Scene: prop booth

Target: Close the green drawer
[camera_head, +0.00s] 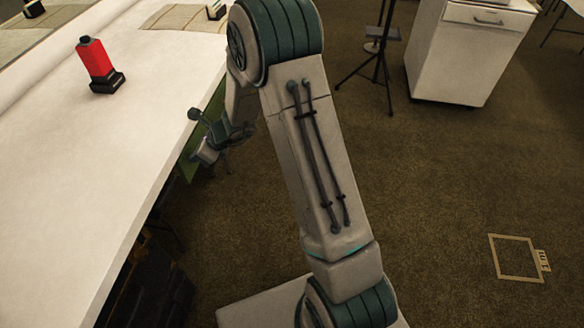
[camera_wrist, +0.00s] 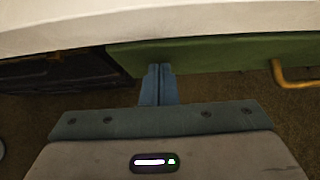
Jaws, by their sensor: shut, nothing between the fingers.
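The green drawer (camera_wrist: 215,50) shows in the wrist view as a green panel just below the white tabletop's edge. A brass-coloured handle (camera_wrist: 295,78) is on it at the right. My gripper (camera_wrist: 158,72) is shut and empty, its blue-grey fingertips at the panel's lower left part. I cannot tell whether they touch it. In the head view, parts of the green drawer (camera_head: 188,170) show beside the table's right edge, mostly hidden behind my arm and wrist. How far it stands out is not clear.
The long white table (camera_head: 110,150) carries a red bottle-like object on a black base (camera_head: 96,65). Dark cases (camera_head: 150,290) sit under the table. A black tripod stand (camera_head: 378,45) and a white cabinet (camera_head: 465,50) stand at the back. The carpet at right is clear around a taped square (camera_head: 515,258).

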